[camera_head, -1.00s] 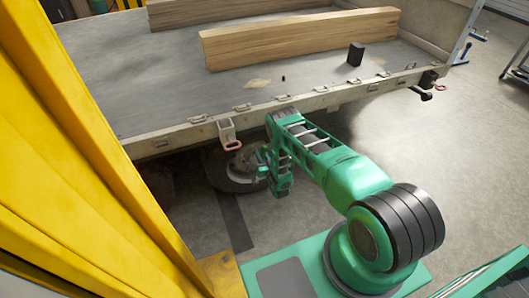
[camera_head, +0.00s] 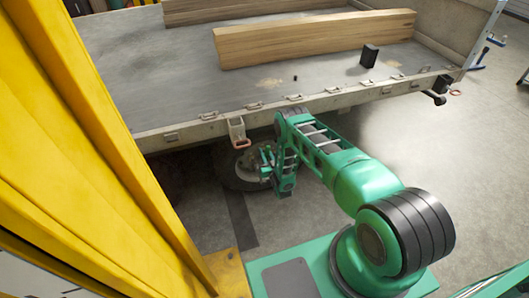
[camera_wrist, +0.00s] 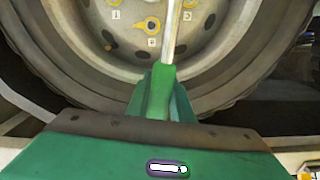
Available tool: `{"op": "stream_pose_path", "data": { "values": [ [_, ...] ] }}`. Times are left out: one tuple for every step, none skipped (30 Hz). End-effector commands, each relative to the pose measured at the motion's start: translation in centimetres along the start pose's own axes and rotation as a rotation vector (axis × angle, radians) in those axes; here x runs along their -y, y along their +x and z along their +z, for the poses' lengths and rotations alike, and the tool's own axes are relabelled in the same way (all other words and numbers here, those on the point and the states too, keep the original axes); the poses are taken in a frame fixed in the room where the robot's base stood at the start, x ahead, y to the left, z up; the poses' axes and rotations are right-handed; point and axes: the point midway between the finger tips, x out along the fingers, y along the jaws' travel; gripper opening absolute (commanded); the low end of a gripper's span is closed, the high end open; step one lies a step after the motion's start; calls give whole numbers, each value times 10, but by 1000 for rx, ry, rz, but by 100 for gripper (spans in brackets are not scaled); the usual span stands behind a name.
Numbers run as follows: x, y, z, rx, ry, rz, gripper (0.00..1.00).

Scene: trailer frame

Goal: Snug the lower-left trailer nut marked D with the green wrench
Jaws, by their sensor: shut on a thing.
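In the wrist view, my gripper (camera_wrist: 160,95) is shut on the green handle of the wrench (camera_wrist: 164,78), whose silver shaft runs up past the top edge. The wrench's working end is out of view. Behind it is the trailer wheel (camera_wrist: 238,55), with a pale hub, dark holes and small white letter labels. In the head view, my gripper (camera_head: 267,163) is beside the wheel (camera_head: 232,178), under the trailer edge.
The trailer bed (camera_head: 190,90) overhangs the wheel, and carries wooden beams (camera_head: 320,40) and a black block (camera_head: 369,56). A metal bracket (camera_head: 238,132) hangs from its edge above the wheel. A yellow upright (camera_head: 95,130) fills the left. The floor at right (camera_head: 450,150) is clear.

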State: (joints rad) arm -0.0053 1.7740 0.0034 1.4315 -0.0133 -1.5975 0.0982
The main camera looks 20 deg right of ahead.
Motion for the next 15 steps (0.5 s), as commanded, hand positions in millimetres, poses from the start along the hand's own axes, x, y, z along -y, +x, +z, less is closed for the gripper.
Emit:
{"op": "stream_pose_path", "data": {
  "values": [
    [-2,0,0,-1,6,0,0],
    [-3,0,0,-1,11,0,0],
    [-4,0,0,-1,17,0,0],
    [-5,0,0,-1,22,0,0],
    [-6,0,0,-1,27,0,0],
    [-7,0,0,-1,33,0,0],
    [-8,0,0,-1,38,-1,0],
    [-9,0,0,0,42,-1,0],
    [-11,0,0,0,47,-1,0],
    [-12,0,0,0,52,-1,0],
    [-13,0,0,0,56,-1,0],
    [-14,0,0,0,63,-1,0],
    [-15,0,0,0,69,-1,0],
    [-16,0,1,0,74,-1,0],
    [-17,0,1,0,81,-1,0]
  ]
}}
